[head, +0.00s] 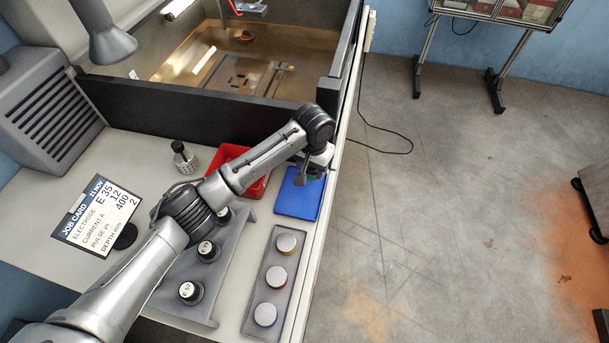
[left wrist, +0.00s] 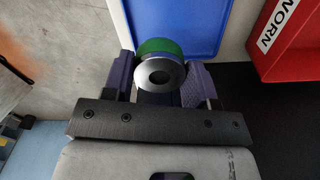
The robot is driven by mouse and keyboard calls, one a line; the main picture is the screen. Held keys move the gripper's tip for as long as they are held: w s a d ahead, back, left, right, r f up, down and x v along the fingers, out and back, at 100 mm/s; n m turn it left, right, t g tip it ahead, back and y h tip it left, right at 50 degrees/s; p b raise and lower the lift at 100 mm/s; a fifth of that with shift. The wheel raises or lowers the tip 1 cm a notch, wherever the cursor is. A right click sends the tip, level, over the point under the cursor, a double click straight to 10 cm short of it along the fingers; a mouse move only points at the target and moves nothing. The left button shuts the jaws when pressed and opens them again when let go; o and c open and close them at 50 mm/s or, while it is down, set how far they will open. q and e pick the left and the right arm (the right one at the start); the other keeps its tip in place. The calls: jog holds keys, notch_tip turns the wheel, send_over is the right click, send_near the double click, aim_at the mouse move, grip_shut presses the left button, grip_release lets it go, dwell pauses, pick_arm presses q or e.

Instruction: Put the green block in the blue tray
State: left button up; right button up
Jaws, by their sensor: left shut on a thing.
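The green block shows in the left wrist view as a round green piece (left wrist: 160,46) with a grey metal disc against it. My left gripper (left wrist: 162,82) is shut on this piece, with a finger on each side. In the head view my left gripper (head: 309,176) is over the far part of the blue tray (head: 296,204), and only a sliver of green shows at it. The blue tray also shows in the left wrist view (left wrist: 195,22), beyond the held piece. Whether the piece touches the tray is unclear. My right gripper is out of view.
A red tray (head: 258,187) stands just left of the blue tray; it reads WORN in the left wrist view (left wrist: 292,55). A grey holder (head: 255,293) with several round pieces lies nearer. A dark tank wall (head: 200,98) is behind, and the bench edge is close on the right.

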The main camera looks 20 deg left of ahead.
pick_arm(q)
jog(key=shift+w+a+f, duration=0.15)
jog(key=shift+a+f, duration=0.2)
jog(key=shift+a, duration=0.25)
jog(key=shift+w+a+f, duration=0.1)
jog(key=shift+a+f, duration=0.2)
jog(key=shift+a, duration=0.25)
jog(key=shift+f+b, duration=0.35)
jog(key=shift+f, duration=1.65)
jog(key=shift+f, duration=0.1)
jog(key=o, duration=1.2)
jog(key=shift+f, duration=0.1)
notch_tip(320, 180, up, 12)
jog(key=shift+r+p, duration=0.15)
jog(key=shift+p, duration=0.55)
